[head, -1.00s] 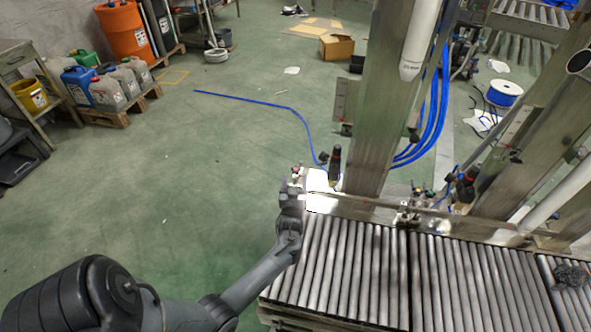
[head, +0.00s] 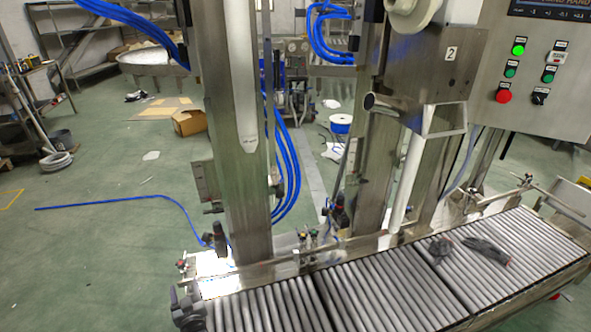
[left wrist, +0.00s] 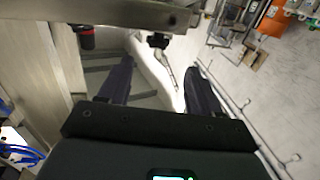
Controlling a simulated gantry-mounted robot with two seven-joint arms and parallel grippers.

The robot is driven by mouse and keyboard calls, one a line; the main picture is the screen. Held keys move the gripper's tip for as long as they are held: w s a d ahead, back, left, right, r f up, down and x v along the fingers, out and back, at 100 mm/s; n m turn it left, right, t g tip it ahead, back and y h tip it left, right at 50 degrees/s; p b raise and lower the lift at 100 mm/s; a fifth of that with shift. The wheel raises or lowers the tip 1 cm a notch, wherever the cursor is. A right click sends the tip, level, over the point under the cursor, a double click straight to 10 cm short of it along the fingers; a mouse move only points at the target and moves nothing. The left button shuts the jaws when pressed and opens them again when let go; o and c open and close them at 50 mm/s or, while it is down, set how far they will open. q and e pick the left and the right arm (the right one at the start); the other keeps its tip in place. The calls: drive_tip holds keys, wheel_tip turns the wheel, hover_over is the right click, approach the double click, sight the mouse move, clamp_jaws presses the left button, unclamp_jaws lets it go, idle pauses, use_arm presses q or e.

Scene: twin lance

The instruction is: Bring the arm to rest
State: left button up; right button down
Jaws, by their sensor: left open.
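My left gripper (head: 188,310) shows as a small dark grey part at the left end of the roller conveyor, low in the head view. Most of its arm is out of the picture. In the left wrist view its two dark fingers (left wrist: 158,70) stand well apart, open, with nothing held between them. A pale, bright surface and a dark fitting lie beyond the fingers there. My right gripper is in neither view.
The roller conveyor (head: 370,290) runs along the front. Dark crumpled items (head: 487,250) lie on its rollers. A steel post (head: 235,130) and a control panel (head: 535,70) stand behind. A blue hose (head: 110,201) lies on the open green floor at left.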

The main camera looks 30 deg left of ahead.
use_arm(q)
drive_tip(key=s+d+r+m+t+h+p, duration=0.1)
drive_tip(key=s+d+r+m+h+p, duration=0.15)
drive_tip(key=r+p, duration=0.3)
drive_tip(key=s+d+r+m+t+h+p, duration=0.1)
drive_tip(key=s+d+r+m+h+p, duration=0.1)
drive_tip(key=s+d+r+p, duration=0.4)
drive_tip(key=s+d+r+m+g+h+p, duration=0.15)
drive_tip(key=d+r+h+p, duration=0.3)
drive_tip(key=d, duration=0.55)
drive_tip(key=s+d+r+m+g+h+p, duration=0.1)
drive_tip(key=d+r+m+g+h+p, duration=0.25)
drive_tip(key=d, duration=0.55)
drive_tip(key=s+d+r+m+g+h, duration=0.2)
drive_tip(key=s+d+r+m+g, duration=0.15)
drive_tip(key=s+d+r, duration=0.5)
wheel_tip(320, 180, up, 35)
drive_tip(key=s+a+p, duration=0.1)
drive_tip(key=p, duration=3.6)
drive_tip(key=shift+s+a+p, duration=0.3)
drive_tip(key=shift+s+p, duration=0.05)
drive_tip(key=shift+p, duration=0.05)
drive_tip(key=shift+g, duration=0.25)
